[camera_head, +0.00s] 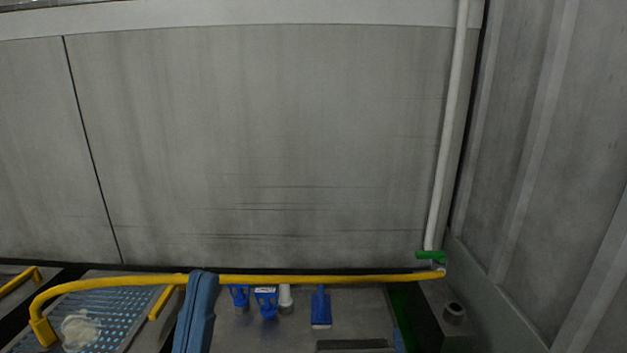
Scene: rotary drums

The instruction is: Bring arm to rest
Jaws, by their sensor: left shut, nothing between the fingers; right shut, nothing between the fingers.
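Neither of my grippers shows in the head view, and no part of my arms can be made out for sure. The view takes in mostly a large grey wall (250,140). A yellow rail (330,279) runs across the lower part of the view. A long blue object (198,315) stands upright in front of the rail or over it; I cannot tell which.
A blue perforated surface (110,310) with a pale lump (80,330) lies at lower left. A white pipe (447,130) with a green handle (431,255) stands at right.

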